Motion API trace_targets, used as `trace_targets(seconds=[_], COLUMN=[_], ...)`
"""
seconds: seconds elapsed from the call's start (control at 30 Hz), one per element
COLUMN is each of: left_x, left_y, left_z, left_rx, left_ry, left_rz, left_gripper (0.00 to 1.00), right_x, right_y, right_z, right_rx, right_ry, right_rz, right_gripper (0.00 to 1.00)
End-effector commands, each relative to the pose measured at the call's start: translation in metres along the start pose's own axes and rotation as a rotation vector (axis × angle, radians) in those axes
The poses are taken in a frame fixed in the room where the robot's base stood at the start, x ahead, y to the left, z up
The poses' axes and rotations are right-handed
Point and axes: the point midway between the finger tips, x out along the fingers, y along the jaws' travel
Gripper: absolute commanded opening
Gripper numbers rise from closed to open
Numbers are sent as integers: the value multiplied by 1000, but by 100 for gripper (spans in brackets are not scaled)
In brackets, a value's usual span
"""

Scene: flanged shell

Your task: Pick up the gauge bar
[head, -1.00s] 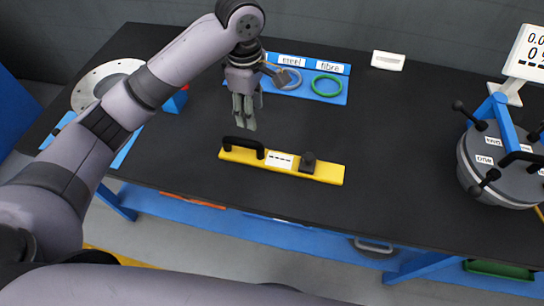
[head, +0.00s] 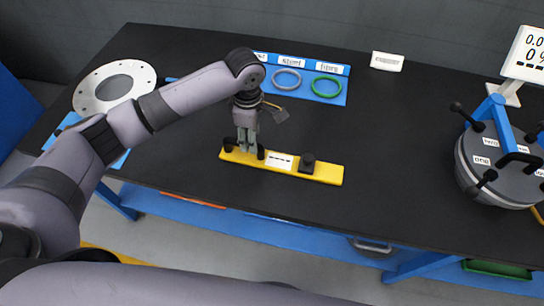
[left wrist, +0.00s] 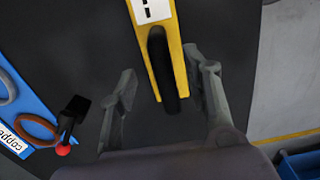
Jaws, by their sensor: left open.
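The gauge bar (head: 322,174) is a long yellow bar lying on the black table near its front edge. It has a white label, a dark knob and a black handle at its left end. My left gripper (head: 247,146) is over the handle end and partly hides it in the head view. In the left wrist view the black handle (left wrist: 162,72) of the yellow bar runs between the two spread fingers of my left gripper (left wrist: 160,92), with gaps on both sides. My right gripper is not in view.
A blue board (head: 341,98) with a grey ring (head: 287,80) and a green ring (head: 327,87) lies behind the bar. A flanged shell (head: 500,165) with black handles stands at right. A pale flange ring (head: 92,95) lies at left. The table right of the bar is clear.

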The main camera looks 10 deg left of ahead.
Motion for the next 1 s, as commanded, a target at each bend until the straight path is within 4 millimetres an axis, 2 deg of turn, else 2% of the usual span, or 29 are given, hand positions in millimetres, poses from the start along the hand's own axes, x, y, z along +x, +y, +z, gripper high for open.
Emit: trace_targets(seconds=[0.2, 0.3, 0.57, 1.0], left_x=[33, 42, 45, 45], left_y=[-2, -2, -2, -2], left_z=[3, 3, 3, 3], left_rx=[0, 1, 1, 1], left_ry=[2, 2, 0, 0], left_rz=[-5, -3, -1, -1], left_gripper=[44, 44, 44, 16], right_x=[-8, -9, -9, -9], right_y=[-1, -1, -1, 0], right_z=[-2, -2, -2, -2], right_rx=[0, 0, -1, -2], right_ry=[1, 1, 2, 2], right_rz=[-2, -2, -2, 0], right_gripper=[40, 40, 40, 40])
